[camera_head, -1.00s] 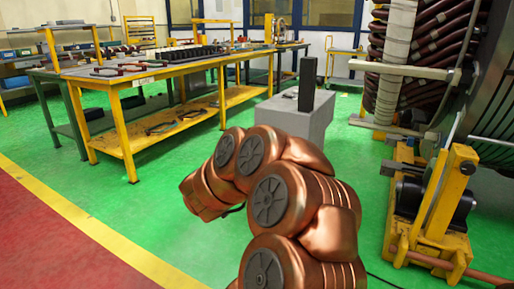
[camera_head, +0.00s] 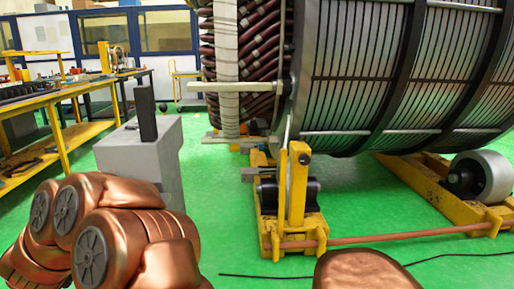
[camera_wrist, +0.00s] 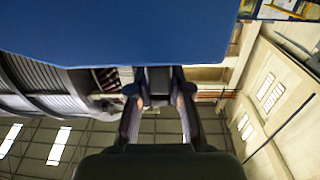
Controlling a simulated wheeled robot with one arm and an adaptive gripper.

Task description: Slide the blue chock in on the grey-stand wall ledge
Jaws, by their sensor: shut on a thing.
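My gripper (camera_wrist: 160,95) shows in the wrist view, its two dark fingers pointing up the picture. It is shut on the blue chock (camera_wrist: 130,32), a large plain blue surface across the top of that view. The exact grip contact is hard to see. In the head view the grey stand (camera_head: 130,158) stands on the green floor, left of centre, behind my copper arm. A dark upright wall (camera_head: 147,115) rises from its top. A ledge on that wall cannot be made out. The gripper and the chock are not in the head view.
A large stator drum (camera_head: 400,75) fills the upper right, above a yellow roller frame (camera_head: 295,190). A yellow workbench (camera_head: 60,135) stands at the far left. Green floor lies free between stand and frame. A thin black cable (camera_head: 245,276) lies in front.

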